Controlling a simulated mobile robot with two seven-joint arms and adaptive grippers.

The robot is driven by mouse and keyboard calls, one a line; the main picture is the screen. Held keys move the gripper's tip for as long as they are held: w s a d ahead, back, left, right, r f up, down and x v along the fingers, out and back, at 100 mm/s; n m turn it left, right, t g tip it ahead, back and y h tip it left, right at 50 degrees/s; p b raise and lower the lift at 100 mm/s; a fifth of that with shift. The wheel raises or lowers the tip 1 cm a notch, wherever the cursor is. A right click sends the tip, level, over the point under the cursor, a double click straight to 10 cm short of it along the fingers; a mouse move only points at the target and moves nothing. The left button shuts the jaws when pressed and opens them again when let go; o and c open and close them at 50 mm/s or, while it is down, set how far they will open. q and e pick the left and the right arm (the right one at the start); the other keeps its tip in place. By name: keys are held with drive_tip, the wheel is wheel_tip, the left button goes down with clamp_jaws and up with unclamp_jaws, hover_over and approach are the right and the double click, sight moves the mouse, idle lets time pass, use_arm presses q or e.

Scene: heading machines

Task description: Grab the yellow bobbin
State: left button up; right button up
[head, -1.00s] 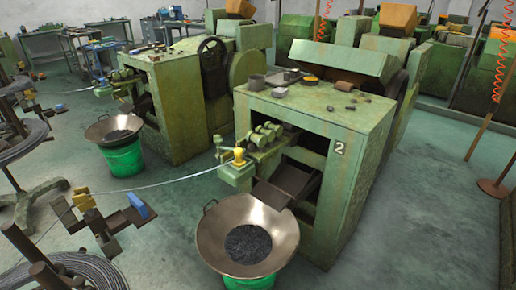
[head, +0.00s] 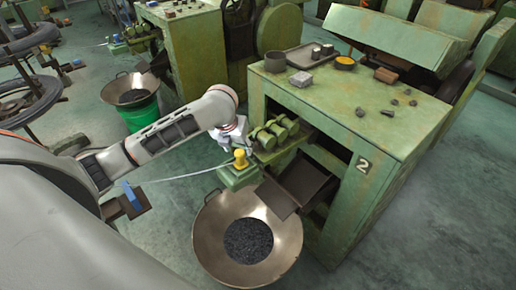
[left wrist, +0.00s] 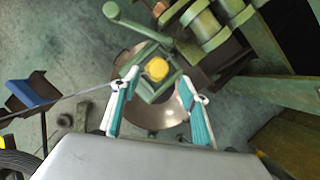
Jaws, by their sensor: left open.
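The yellow bobbin (head: 240,158) stands upright on a small green block at the front of the green machine, by a wire. In the left wrist view, the bobbin (left wrist: 157,69) shows from above, just past the fingertips and between their lines. My left gripper (left wrist: 161,84) is open and empty, with its two teal and white fingers spread. In the head view, the left gripper (head: 233,131) is partly hidden by its own arm and sits close behind the bobbin. My right gripper is in neither view.
A wide metal bowl (head: 208,232) with dark small parts stands below the bobbin. The green machine (head: 310,112) has rollers (head: 277,131) and a dark chute (head: 290,188) beside it. A thin wire (head: 180,177) runs left from the block. Open floor lies at lower right.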

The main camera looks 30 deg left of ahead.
sight(239, 154)
use_arm(q)
drive_tip(key=shift+s+x, duration=0.2)
drive_tip(key=shift+x, duration=3.65)
drive_tip(key=shift+a+r, duration=0.1)
clamp_jaws()
